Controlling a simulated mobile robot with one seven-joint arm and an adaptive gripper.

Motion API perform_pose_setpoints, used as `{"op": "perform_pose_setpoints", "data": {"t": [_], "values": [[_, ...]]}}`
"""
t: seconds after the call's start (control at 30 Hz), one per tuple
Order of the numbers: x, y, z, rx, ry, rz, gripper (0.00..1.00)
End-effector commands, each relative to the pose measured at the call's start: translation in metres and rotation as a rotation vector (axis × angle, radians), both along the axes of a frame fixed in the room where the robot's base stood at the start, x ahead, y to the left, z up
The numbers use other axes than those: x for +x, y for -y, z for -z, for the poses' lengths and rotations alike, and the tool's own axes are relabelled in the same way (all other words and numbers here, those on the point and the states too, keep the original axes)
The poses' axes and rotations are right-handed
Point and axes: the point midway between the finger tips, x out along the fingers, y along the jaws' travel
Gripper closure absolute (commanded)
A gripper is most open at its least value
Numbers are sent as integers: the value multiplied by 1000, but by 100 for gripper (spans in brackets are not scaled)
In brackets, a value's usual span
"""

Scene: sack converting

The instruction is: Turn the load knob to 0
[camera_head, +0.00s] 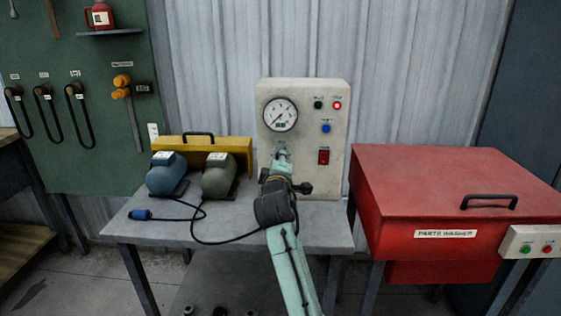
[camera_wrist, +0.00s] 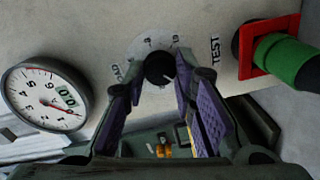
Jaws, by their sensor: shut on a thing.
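The load knob (camera_wrist: 159,69) is a small round black knob on a pale panel. It sits in the middle of a numbered white scale (camera_wrist: 150,43), with a LOAD label at its left. My gripper (camera_wrist: 156,86) is shut on the knob, one purple-padded finger on each side. In the head view my gripper (camera_head: 281,163) is at the front of the cream test box (camera_head: 300,100), below the gauge, and hides the knob. The knob's exact setting is too small to read.
A round gauge (camera_head: 281,114) is above my gripper; it also shows in the wrist view (camera_wrist: 47,97). A red switch (camera_head: 324,157), lamps and buttons are at the right. Two motors (camera_head: 219,175) and a cable stand left on the grey table (camera_head: 320,230). A red cabinet (camera_head: 430,190) is at the right.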

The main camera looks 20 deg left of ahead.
Motion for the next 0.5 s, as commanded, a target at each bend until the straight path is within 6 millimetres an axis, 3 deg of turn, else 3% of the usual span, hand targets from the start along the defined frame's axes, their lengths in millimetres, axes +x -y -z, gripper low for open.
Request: {"op": "perform_pose_setpoints", "data": {"t": [0.5], "values": [[0, 0, 1, -80, 21, 1, 100]]}}
